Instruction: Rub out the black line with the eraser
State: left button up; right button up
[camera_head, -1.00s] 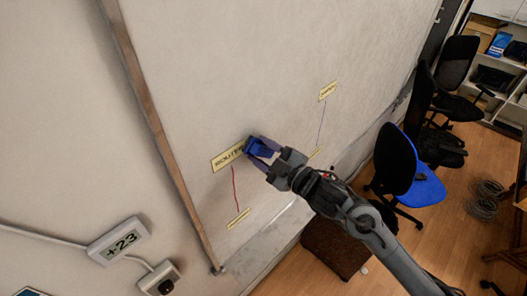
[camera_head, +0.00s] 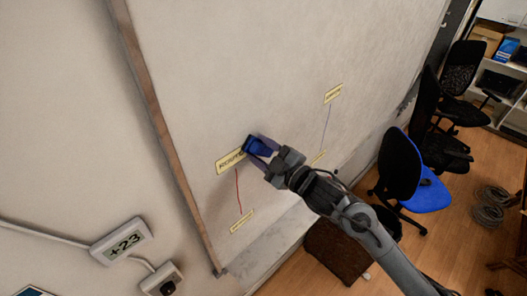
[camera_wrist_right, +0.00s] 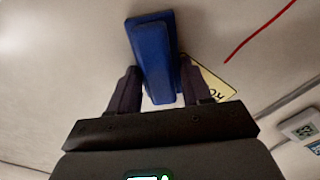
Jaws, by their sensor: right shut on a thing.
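My right gripper (camera_head: 262,152) is shut on a blue eraser (camera_head: 255,145) at the whiteboard (camera_head: 235,70), by the right end of the yellow router label (camera_head: 229,161). In the right wrist view the blue eraser (camera_wrist_right: 152,52) sits between the two dark fingers. I cannot tell whether it touches the board. No black line shows; the arm and eraser hide part of the board. A red line (camera_head: 238,190) and a thin blue line (camera_head: 326,126) are visible. My left gripper is not in view.
More yellow labels are at the lower left (camera_head: 241,221) and upper right (camera_head: 333,93). A wooden strip (camera_head: 160,130) edges the board. A thermometer display (camera_head: 121,242) hangs left. Office chairs (camera_head: 415,175) stand on the floor at right.

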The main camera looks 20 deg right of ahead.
jog(key=shift+w+d, duration=0.1)
jog(key=shift+d, duration=0.05)
jog(key=shift+w+d+p, duration=0.15)
jog(key=shift+w+d, duration=0.05)
jog(key=shift+d, duration=0.35)
jog(key=shift+w+d+p, duration=0.15)
jog(key=shift+w+d, duration=0.05)
jog(key=shift+d, duration=0.35)
jog(key=shift+s+a, duration=0.2)
jog(key=shift+a, duration=0.35)
jog(key=shift+s+a, duration=0.15)
jog(key=shift+a, duration=0.35)
jog(key=shift+s+a, duration=0.15)
jog(key=shift+a, duration=0.05)
jog(key=shift+p+v, duration=0.3)
jog(key=shift+v, duration=2.05)
jog(key=shift+s+d, duration=0.25)
jog(key=shift+s, duration=0.25)
